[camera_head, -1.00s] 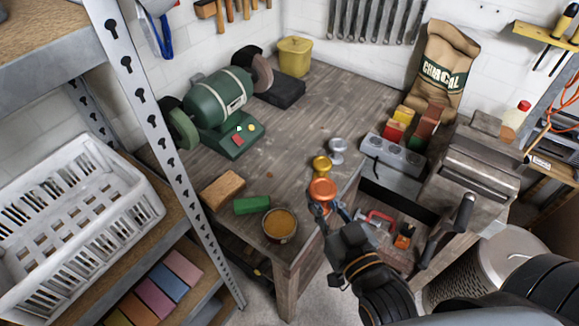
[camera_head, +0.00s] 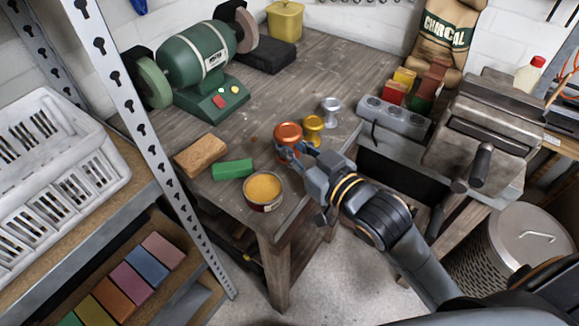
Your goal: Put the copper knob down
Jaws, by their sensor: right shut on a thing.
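The copper knob (camera_head: 288,134) is an orange, round-topped piece over the front part of the wooden workbench (camera_head: 318,88). My right gripper (camera_head: 291,153) reaches in from the lower right and is shut on the knob's lower part. The fingers hide that lower part, so I cannot tell whether the knob touches the bench top. A gold knob (camera_head: 313,127) stands just right of the copper one, and a silver knob (camera_head: 331,111) stands behind and to the right. My left gripper is not in view.
A round tin (camera_head: 263,190), a green block (camera_head: 232,169) and a brown block (camera_head: 201,155) lie left of my gripper. A green bench grinder (camera_head: 198,55) stands behind. A power strip (camera_head: 395,117) and a vise (camera_head: 490,125) are to the right. The bench middle is bare.

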